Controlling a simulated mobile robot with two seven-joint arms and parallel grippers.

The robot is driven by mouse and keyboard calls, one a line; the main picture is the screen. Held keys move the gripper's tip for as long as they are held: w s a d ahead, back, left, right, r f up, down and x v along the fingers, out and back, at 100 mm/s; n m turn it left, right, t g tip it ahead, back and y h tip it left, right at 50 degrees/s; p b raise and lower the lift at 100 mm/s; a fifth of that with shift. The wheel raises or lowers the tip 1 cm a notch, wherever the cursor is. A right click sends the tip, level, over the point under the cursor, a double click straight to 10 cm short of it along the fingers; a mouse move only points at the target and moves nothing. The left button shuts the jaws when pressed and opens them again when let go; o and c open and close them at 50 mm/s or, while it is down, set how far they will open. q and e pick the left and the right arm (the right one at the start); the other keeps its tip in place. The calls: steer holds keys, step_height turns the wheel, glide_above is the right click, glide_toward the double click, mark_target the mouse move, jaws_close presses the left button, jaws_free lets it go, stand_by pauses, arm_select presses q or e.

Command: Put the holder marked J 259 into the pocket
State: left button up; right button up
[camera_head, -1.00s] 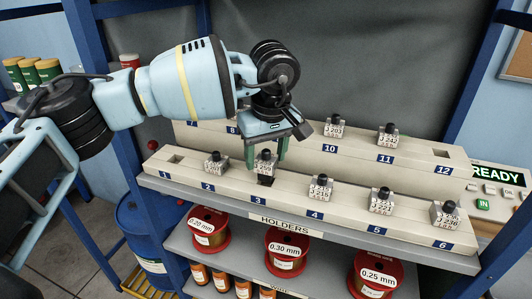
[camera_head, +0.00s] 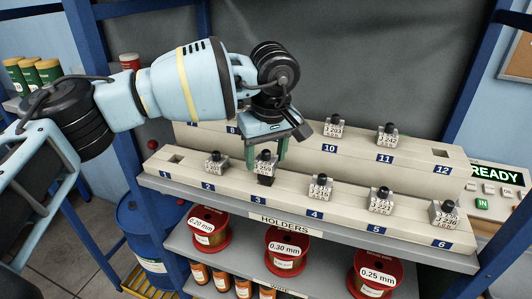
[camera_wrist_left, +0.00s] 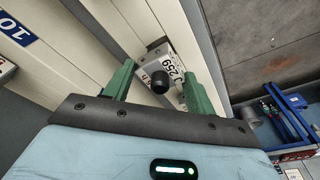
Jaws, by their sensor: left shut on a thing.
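The holder marked J 259 (camera_wrist_left: 174,66) is a pale block with a black knob, seen between my green fingers in the left wrist view. In the head view this holder (camera_head: 265,164) is at position 3 of the front rail (camera_head: 335,214). My left gripper (camera_head: 266,158) comes down from above and is shut on it. A dark patch shows just below the holder; I cannot tell how far it is above or in the slot. Empty pockets show at position 1 (camera_head: 176,158) and position 12 (camera_head: 441,153). My right gripper is not in view.
Other holders stand close by at position 2 (camera_head: 216,162), position 4 (camera_head: 320,187) and farther right. The back rail (camera_head: 357,152) carries more holders at 10 and 11; my arm hides part of it. Red wire spools (camera_head: 288,250) sit on the shelf below. A READY panel (camera_head: 495,176) is at right.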

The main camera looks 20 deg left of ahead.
arm_select(q)
steer(key=shift+f, duration=1.55)
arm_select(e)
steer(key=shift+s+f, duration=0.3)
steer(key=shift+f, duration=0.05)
arm_select(q)
steer(key=o, duration=1.3)
steer(key=shift+s+d+r+b, duration=0.15)
steer(key=shift+r, duration=1.15)
steer(key=shift+s+d+r+b, duration=0.1)
steer(key=shift+s+r+b, duration=0.05)
steer(key=shift+r, duration=1.15)
steer(key=shift+s+d+r+b, duration=0.15)
steer(key=shift+r, duration=1.15)
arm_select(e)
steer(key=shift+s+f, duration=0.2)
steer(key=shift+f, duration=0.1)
arm_select(q)
steer(key=shift+f, duration=0.1)
